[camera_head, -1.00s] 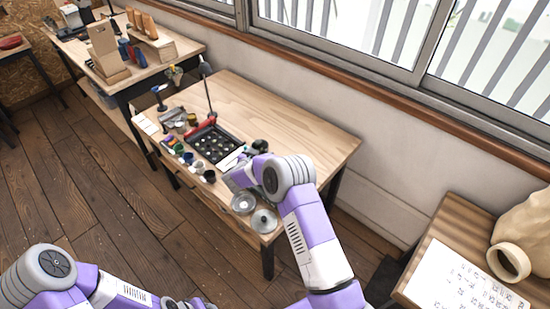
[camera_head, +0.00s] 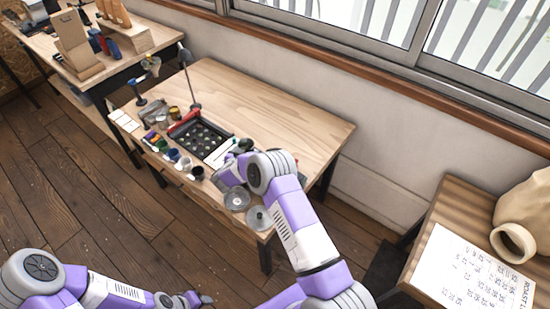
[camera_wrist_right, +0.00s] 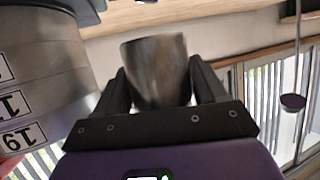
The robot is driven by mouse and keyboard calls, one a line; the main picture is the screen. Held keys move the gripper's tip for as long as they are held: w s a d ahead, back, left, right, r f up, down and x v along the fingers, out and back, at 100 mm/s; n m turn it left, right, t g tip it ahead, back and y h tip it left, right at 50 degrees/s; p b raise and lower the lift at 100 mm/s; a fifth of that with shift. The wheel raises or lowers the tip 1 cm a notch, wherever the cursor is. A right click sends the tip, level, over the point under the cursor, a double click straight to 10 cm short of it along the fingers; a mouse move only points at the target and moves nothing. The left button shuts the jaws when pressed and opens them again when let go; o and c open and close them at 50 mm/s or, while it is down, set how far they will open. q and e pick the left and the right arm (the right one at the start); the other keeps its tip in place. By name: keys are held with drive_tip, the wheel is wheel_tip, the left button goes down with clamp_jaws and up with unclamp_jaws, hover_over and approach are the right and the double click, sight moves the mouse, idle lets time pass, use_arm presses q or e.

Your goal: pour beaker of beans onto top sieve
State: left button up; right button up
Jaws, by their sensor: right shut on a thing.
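In the right wrist view my right gripper (camera_wrist_right: 155,85) has its black fingers on both sides of a grey metallic beaker (camera_wrist_right: 156,62) and is shut on it. Whether beans are inside cannot be seen. A stack of grey sieves (camera_wrist_right: 45,75) with number labels stands beside the beaker at the left of that view, apart from it. In the head view my right gripper (camera_head: 232,174) is over the table's front part, mostly hidden by its arm; the beaker cannot be made out there. My left gripper (camera_head: 192,301) is low at the bottom edge, its jaw opening unclear.
On the wooden table (camera_head: 275,105) lie a black tray with round items (camera_head: 207,138), small cups (camera_head: 184,164) and two round metal pieces (camera_head: 237,198) (camera_head: 258,218). A lamp (camera_head: 188,75) stands behind the tray. The table's back right is clear. A side table (camera_head: 470,215) holds a paper and a sack.

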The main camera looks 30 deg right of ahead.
sight(250, 141)
drive_tip(key=shift+m+t, duration=0.4)
drive_tip(key=shift+m, duration=0.2)
drive_tip(key=r, duration=0.1)
drive_tip(key=r+p, duration=0.1)
drive_tip(key=r, duration=0.1)
drive_tip(key=s+r+p, duration=0.1)
drive_tip(key=r, duration=0.1)
drive_tip(key=shift+d, duration=0.35)
drive_tip(key=shift+y, duration=0.3)
drive_tip(key=shift+s+d+r+m+t, duration=0.15)
drive_tip(key=shift+s+r+m+t, duration=0.15)
drive_tip(key=shift+r, duration=0.2)
drive_tip(key=shift+s+d+r+m+t, duration=0.1)
drive_tip(key=shift+s+d+r+m, duration=0.1)
drive_tip(key=shift+r+m, duration=0.25)
drive_tip(key=shift+s, duration=0.15)
drive_tip(key=shift+d+r+m+t+y, duration=0.1)
drive_tip(key=shift+d+m+t+y, duration=0.15)
drive_tip(key=shift+m, duration=0.2)
drive_tip(key=shift+s+d+r+m+t+b, duration=0.15)
drive_tip(key=shift+s+r+m+t+b, duration=0.15)
drive_tip(key=shift+m+t+b, duration=0.5)
drive_tip(key=shift+s+d+r+m+t+b, duration=0.2)
drive_tip(key=shift+m+t+b, duration=0.25)
drive_tip(key=shift+m+b, duration=0.8)
drive_tip(key=shift+s+d+r+m+t+b, duration=0.1)
drive_tip(key=shift+s+r+m+t+b, duration=0.2)
drive_tip(key=shift+m+t+b, duration=0.65)
